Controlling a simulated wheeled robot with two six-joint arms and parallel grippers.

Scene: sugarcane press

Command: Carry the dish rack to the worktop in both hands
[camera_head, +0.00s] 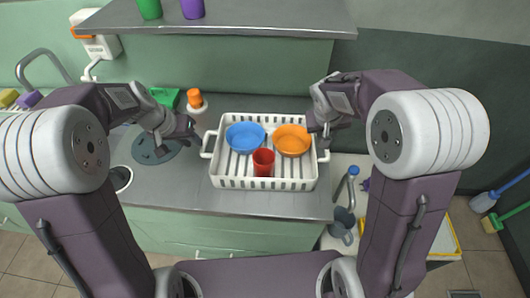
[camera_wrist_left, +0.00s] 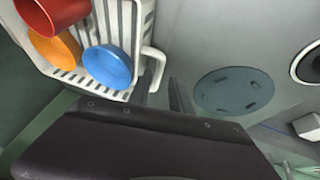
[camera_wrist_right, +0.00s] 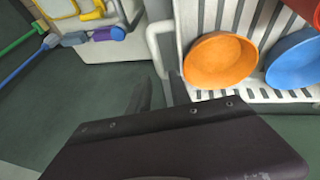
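The white dish rack (camera_head: 225,182) is over the grey worktop (camera_head: 265,207), level, with slatted sides and a loop handle at each end. It holds a blue bowl (camera_head: 245,137), an orange bowl (camera_head: 292,140) and a red cup (camera_head: 263,162). My left gripper (camera_head: 194,128) is by the rack's left handle (camera_wrist_left: 158,62); its fingers are apart, with the handle near the gap. My right gripper (camera_head: 322,138) is by the right handle (camera_wrist_right: 153,45); its fingers are apart, with the handle between or just beyond their tips. Contact with either handle is not clear.
A shelf (camera_head: 240,20) with green and purple cups hangs above the back.

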